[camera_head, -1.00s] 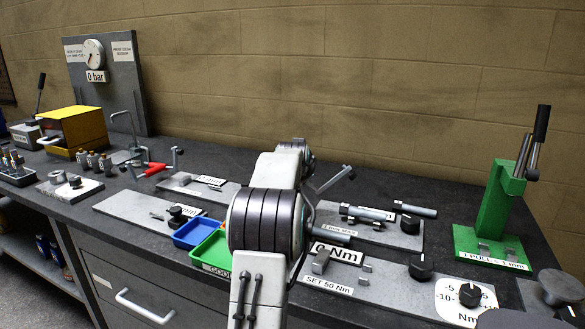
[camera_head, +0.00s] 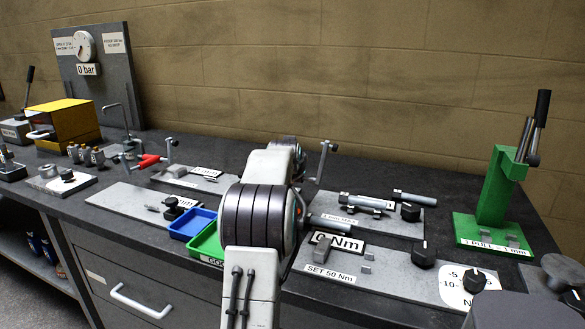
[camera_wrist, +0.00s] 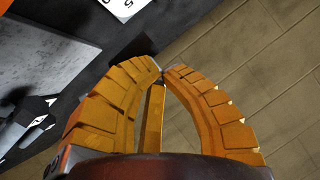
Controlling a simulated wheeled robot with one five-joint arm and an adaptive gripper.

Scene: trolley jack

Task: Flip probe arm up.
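A thin grey hinged arm, which looks like the probe arm (camera_head: 321,162), stands nearly upright just right of my arm in the head view. It has a short crosspiece at its top, and its foot is partly hidden. My gripper is hidden behind my own arm in the head view. In the wrist view my gripper (camera_wrist: 161,72) shows two curved orange fingers with their tips together. No clear object shows between the tips. A narrow orange bar shows between the fingers; I cannot tell what it is.
A grey plate with bolts and a black knob (camera_head: 410,212) lies right of my arm. A green lever press (camera_head: 497,190) stands farther right. Blue (camera_head: 192,224) and green (camera_head: 208,245) trays sit left of my arm. A yellow box (camera_head: 65,122) stands at the far left.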

